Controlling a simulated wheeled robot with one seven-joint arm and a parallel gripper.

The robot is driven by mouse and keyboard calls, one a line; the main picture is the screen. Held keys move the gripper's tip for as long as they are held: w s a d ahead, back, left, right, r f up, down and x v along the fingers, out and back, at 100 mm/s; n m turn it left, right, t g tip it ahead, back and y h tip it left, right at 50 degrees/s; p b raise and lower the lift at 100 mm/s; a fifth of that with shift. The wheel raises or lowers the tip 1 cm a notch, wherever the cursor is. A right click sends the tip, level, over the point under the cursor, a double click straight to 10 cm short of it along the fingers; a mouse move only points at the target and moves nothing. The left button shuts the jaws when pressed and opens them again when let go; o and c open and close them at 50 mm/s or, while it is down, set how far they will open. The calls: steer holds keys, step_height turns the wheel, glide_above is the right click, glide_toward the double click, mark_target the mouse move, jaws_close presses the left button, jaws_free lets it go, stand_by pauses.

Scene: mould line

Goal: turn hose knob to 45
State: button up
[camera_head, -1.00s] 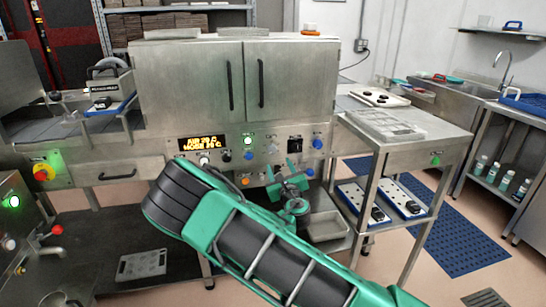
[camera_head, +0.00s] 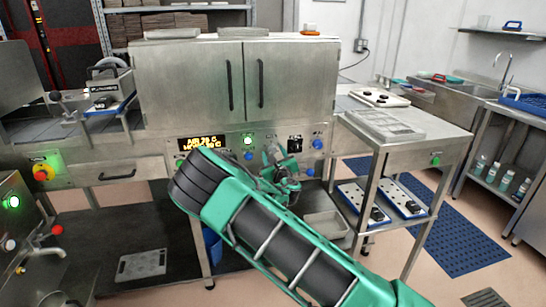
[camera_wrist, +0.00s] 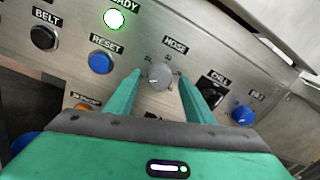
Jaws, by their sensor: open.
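The hose knob (camera_wrist: 160,76) is a grey round dial under the label HOSE in the wrist view. My gripper (camera_wrist: 158,85) is open, with one green finger on each side of the knob. I cannot tell whether either finger touches it. In the head view my gripper (camera_head: 272,152) is at the panel and my arm hides the knob. The amber display (camera_head: 204,142) on the panel is partly covered by my arm, and its hose figure is not clearly readable.
Close by on the panel are the blue RESET button (camera_wrist: 101,62), the black BELT button (camera_wrist: 43,37), the black CHILL control (camera_wrist: 212,91) and a blue knob (camera_wrist: 243,114). A lit green button (camera_wrist: 114,19) is above. A steel side table (camera_head: 400,128) stands to the right.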

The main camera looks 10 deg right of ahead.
steer(key=shift+c, duration=0.4)
steer(key=c, duration=1)
